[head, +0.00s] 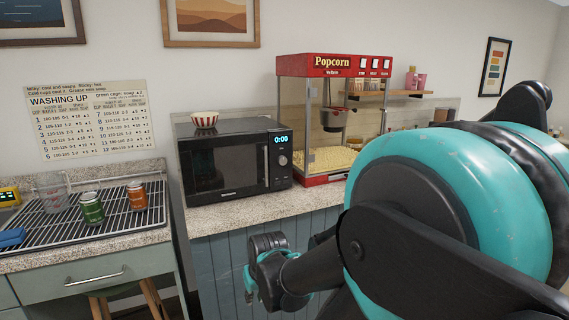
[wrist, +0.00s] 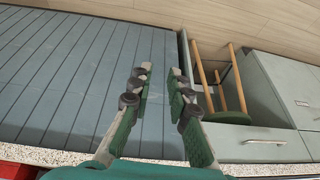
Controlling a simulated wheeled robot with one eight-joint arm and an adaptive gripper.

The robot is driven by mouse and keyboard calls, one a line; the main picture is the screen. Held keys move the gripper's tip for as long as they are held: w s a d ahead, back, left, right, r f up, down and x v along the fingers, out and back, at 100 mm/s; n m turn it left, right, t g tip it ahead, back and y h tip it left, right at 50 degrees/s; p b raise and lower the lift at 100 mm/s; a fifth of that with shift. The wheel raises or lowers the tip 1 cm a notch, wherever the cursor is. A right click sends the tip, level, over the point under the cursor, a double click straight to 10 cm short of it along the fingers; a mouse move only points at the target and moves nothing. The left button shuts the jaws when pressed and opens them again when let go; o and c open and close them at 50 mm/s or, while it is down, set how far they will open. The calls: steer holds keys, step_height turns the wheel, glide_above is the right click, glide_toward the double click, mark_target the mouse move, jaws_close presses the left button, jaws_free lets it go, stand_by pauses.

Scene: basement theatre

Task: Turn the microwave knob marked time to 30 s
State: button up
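The black microwave (head: 222,165) stands on the speckled counter, with its door shut and its display (head: 281,139) reading 0:00. A round knob (head: 282,160) sits below the display on the right-hand control panel; its markings are too small to read. My gripper (head: 249,288) is below the counter top, in front of the blue-grey panelled front and well below the knob. In the wrist view my gripper (wrist: 163,78) has its two fingers apart with nothing between them. The microwave is not in the wrist view.
A red popcorn machine (head: 318,120) stands right of the microwave. A stool (wrist: 221,75) stands below.

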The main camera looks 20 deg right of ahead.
steer(key=o, duration=0.7)
steer(key=w+r+y, duration=0.1)
steer(key=w, duration=0.2)
steer(key=w+r+m+t+y, duration=0.1)
steer(key=w+r, duration=0.1)
steer(key=w, duration=0.1)
steer(key=w+r+m+y, duration=0.1)
steer(key=w, duration=0.2)
steer(key=shift+d+r+t, duration=0.2)
steer(key=shift+t, duration=0.2)
steer(key=m+t+h, duration=0.1)
steer(key=m+t, duration=0.7)
steer(key=t, duration=0.4)
glide_toward(284, 161)
steer(key=w, duration=0.5)
steer(key=w+a, duration=0.1)
steer(key=w, duration=0.2)
steer(key=shift+r, duration=0.1)
steer(key=c, duration=1.1)
